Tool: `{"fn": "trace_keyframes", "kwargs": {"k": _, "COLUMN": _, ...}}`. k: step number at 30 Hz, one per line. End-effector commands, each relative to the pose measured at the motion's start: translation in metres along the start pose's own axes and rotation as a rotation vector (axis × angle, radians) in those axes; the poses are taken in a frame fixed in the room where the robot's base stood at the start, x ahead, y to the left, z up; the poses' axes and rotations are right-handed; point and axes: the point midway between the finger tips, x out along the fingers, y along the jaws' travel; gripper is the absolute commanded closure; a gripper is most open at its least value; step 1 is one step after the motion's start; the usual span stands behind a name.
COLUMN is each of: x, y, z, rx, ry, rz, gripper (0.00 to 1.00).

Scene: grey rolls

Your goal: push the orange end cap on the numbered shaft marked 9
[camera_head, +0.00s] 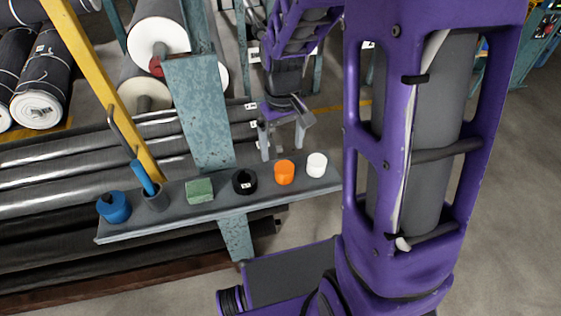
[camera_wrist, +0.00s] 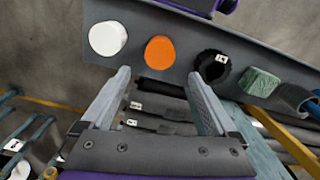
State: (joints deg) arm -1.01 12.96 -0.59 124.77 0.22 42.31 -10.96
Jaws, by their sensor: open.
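The orange end cap (camera_head: 284,172) stands on a narrow grey shelf (camera_head: 165,222), between a black ring and a white cap. It also shows in the wrist view (camera_wrist: 159,52), ahead of my fingertips and roughly centred between them. My gripper (camera_head: 282,152) is open and empty, fingers pointing down, just behind the cap in the head view. I cannot tell whether the fingers touch it. Dark shafts (camera_head: 150,133) lie behind the shelf with white tags at their right ends (camera_head: 253,123). Two tagged shaft ends show in the wrist view (camera_wrist: 165,126). The tag numbers are too small to read.
The shelf also holds a white cap (camera_head: 317,164), a black tagged ring (camera_head: 244,181), a green block (camera_head: 199,190), a blue-handled tool in a cup (camera_head: 154,196) and a blue part (camera_head: 114,207). A teal post (camera_head: 200,110) and yellow bar (camera_head: 110,85) stand beside the shafts.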

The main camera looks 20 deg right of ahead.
Motion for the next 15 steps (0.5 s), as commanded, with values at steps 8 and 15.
{"fn": "trace_keyframes", "kwargs": {"k": 8, "x": 0.025, "y": 0.0, "z": 0.001, "rx": 0.0, "ry": 0.0, "rz": 0.0, "gripper": 0.06}}
{"fn": "trace_keyframes", "kwargs": {"k": 15, "x": 0.059, "y": 0.001, "z": 0.011, "rx": 0.0, "ry": -0.003, "rz": 0.0, "gripper": 0.06}}
